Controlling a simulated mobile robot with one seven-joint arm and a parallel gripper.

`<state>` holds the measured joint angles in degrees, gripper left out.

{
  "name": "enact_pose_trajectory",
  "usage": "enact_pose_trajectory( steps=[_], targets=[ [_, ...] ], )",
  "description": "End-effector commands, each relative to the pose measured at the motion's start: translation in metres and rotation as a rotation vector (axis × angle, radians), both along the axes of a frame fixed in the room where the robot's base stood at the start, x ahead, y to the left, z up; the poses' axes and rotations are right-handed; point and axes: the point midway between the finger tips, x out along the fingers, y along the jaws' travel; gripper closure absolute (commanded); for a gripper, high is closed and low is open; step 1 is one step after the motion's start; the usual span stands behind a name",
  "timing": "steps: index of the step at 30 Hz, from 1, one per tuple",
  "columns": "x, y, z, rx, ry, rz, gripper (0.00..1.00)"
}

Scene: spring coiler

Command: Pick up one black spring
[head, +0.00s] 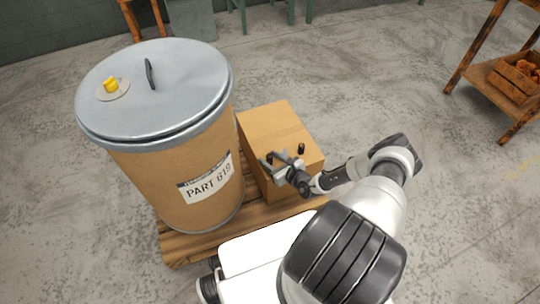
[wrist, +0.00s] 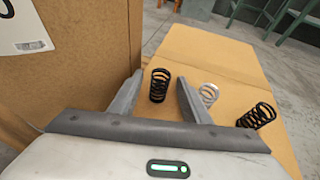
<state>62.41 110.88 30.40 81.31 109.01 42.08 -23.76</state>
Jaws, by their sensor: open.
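A black spring (wrist: 159,85) stands upright on the cardboard box, between the two fingers of my gripper (wrist: 157,95) or just beyond their tips; I cannot tell which. A second black spring (wrist: 257,116) is on the box to the right of the right finger, tilted in the picture. A pale grey spring (wrist: 208,94) stands between them, partly behind the right finger. In the head view my gripper (head: 277,160) is open over the box, and one small black spring (head: 301,148) shows to its right. My gripper and arm hide part of the box there.
The cardboard box (head: 267,122) sits on a wooden pallet (head: 185,248), close beside a large drum (head: 165,185) with a grey lid. The drum wall is close on the left in the wrist view (wrist: 75,70). A wooden shelf (head: 490,85) stands far right. Floor between is clear.

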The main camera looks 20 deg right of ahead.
Motion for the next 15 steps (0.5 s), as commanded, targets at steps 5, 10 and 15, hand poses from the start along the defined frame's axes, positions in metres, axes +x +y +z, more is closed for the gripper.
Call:
enact_pose_trajectory(
  steps=[5,10,15],
  targets=[
    [0.0003,0.0036,-0.0032,0.001,0.001,-0.003,0.57],
    [0.0004,0.0035,-0.0030,0.000,0.001,-0.002,0.57],
    [0.0003,0.0033,-0.0030,0.000,0.001,-0.002,0.82]
  ],
)
